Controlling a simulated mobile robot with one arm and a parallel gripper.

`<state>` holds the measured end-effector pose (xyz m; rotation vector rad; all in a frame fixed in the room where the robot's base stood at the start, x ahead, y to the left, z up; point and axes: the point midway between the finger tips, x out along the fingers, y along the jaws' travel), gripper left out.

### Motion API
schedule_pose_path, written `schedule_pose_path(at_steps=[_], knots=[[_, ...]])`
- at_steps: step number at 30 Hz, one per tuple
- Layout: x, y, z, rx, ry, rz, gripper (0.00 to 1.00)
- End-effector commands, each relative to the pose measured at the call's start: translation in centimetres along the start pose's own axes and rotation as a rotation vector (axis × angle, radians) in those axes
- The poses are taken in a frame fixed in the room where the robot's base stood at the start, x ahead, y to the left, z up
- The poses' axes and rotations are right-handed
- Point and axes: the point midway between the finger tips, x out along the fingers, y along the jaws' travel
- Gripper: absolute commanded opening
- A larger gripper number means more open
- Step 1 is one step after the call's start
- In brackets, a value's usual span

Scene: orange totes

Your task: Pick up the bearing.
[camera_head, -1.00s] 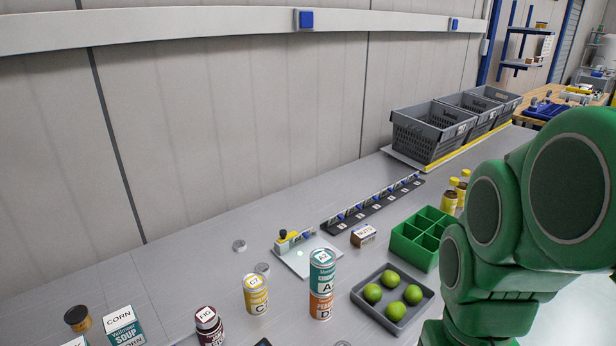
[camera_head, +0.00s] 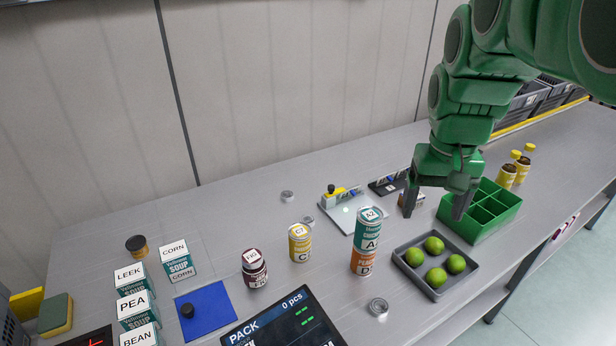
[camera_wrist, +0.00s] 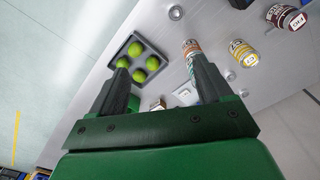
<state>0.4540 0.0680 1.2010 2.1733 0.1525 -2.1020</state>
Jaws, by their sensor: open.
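Three small silver ring-shaped parts that look like bearings lie on the grey table. One bearing (camera_head: 378,308) is at the front, below the stacked cans and left of the lime tray. A second ring (camera_head: 308,222) lies behind the yellow can, and a third ring (camera_head: 287,196) lies farther back. I cannot tell which is meant. Small round metal parts also show in the wrist view (camera_wrist: 222,61). My gripper (camera_head: 434,212) is open and empty, pointing down above the table near the green bin, right of and behind the front ring. Its two fingers show apart in the wrist view (camera_wrist: 160,68).
Stacked cans (camera_head: 366,245), a yellow can (camera_head: 300,243) and a dark jar (camera_head: 255,268) stand near the rings. A grey tray of limes (camera_head: 437,292) and a green divided bin (camera_head: 483,232) are at right. A dark screen (camera_head: 285,325) is at front.

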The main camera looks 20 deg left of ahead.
Motion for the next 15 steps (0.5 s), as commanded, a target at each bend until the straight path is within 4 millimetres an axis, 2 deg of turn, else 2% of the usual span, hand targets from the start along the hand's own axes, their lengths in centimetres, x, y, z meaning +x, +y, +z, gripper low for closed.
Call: schedule_pose_path(at_steps=[3, 15], knots=[[-0.1, -1.3, -3.5, -0.028, 0.026, 0.000, 0.79], [0.0, -6.8, -14.2, -0.122, 0.118, -0.004, 0.79]])
